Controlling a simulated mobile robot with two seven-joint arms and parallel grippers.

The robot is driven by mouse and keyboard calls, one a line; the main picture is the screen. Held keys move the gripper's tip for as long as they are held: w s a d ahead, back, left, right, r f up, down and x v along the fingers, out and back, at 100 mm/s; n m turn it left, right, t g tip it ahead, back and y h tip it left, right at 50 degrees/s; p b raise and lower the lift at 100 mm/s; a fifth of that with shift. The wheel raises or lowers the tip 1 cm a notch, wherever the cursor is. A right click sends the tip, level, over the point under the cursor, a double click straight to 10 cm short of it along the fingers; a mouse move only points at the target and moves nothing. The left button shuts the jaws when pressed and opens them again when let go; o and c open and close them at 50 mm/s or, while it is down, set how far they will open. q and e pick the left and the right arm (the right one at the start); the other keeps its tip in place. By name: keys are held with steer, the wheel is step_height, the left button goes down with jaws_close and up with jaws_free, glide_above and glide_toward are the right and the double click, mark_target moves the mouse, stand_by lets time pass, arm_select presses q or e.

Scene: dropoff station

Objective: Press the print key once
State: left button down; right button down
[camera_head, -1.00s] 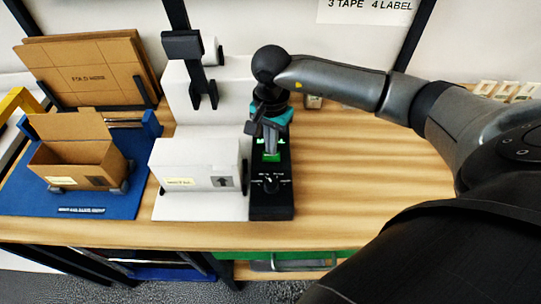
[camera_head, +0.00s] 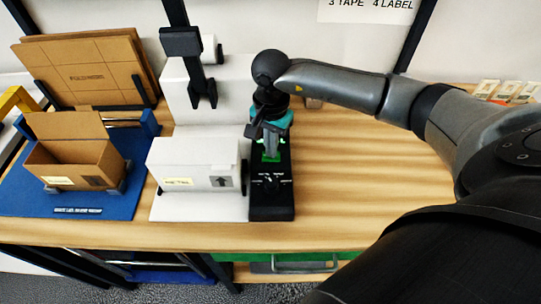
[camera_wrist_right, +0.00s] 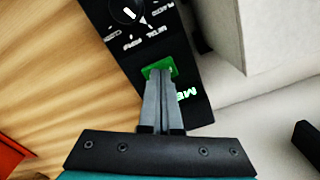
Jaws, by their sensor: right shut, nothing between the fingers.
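The black control panel (camera_head: 272,204) stands on the table beside the white machine. A green key (camera_wrist_right: 158,67) on it shows in the right wrist view, and it also shows in the head view (camera_head: 271,157). My right gripper (camera_wrist_right: 162,78) is shut and empty, pointing down with its fingertips over the green key. I cannot tell whether the tips touch it. The fingers hide part of the key and part of a lit green label (camera_wrist_right: 187,94). A round knob (camera_wrist_right: 126,9) with white markings sits farther along the panel. My left gripper is not in view.
A white box (camera_head: 195,170) with an arrow label sits left of the panel. An open cardboard box (camera_head: 75,158) stands on a blue mat (camera_head: 120,204) at the left. Flat cardboard sheets (camera_head: 85,70) stand behind it.

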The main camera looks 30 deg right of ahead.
steer(key=shift+r+p, duration=2.25)
steer(key=shift+r, duration=1.25)
steer(key=shift+s+f, duration=0.1)
